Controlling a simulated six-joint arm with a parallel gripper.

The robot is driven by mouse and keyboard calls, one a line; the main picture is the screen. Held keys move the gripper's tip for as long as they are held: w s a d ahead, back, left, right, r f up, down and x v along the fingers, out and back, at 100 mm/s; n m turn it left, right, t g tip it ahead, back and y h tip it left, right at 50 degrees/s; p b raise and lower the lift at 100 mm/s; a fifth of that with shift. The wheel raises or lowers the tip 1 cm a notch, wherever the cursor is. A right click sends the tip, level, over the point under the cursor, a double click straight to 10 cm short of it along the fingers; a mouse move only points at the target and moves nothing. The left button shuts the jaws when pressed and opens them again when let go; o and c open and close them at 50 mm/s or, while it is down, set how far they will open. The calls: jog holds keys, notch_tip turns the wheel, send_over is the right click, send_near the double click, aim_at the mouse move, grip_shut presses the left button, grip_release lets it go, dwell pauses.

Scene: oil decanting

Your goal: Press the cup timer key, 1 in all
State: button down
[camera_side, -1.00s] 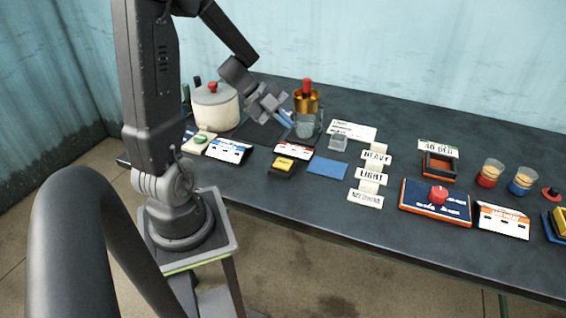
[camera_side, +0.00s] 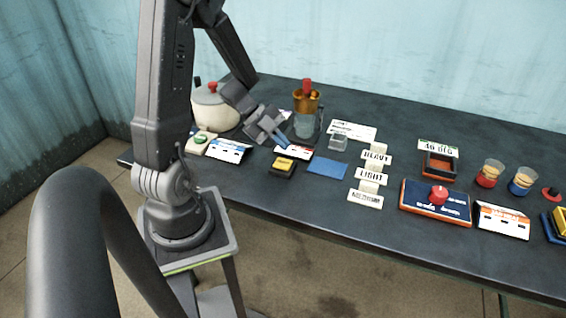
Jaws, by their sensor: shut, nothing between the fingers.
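My gripper (camera_side: 281,142) is shut and empty, its blue fingertips low over the table in front of the glass jug. A yellow key on a dark base (camera_side: 284,163) lies just in front of the fingertips. A white card with a red band (camera_side: 297,152) stands beside them, partly hidden by the fingers. I cannot tell whether the fingertips touch anything. A pale box with a green button (camera_side: 201,138) stands further left, next to a blue-banded card (camera_side: 229,151). The card print is too small to read, so I cannot tell which is the cup timer key.
A glass jug (camera_side: 304,126) with a copper-coloured vessel (camera_side: 307,100) above it stands behind my gripper. A white pot (camera_side: 215,109) is at left. A blue pad (camera_side: 327,167), label blocks (camera_side: 370,174) and a red-knob panel (camera_side: 436,203) lie to the right.

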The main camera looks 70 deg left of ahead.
aim_at(281, 164)
jog(key=shift+f, duration=1.65)
jog(key=shift+f, duration=0.1)
dwell(0.8)
jog(key=shift+f, duration=0.3)
jog(key=shift+f, duration=0.4)
dwell(0.6)
dwell(0.3)
jog(key=shift+r, duration=0.85)
jog(key=shift+r, duration=2.5)
jog(key=shift+w, duration=0.1)
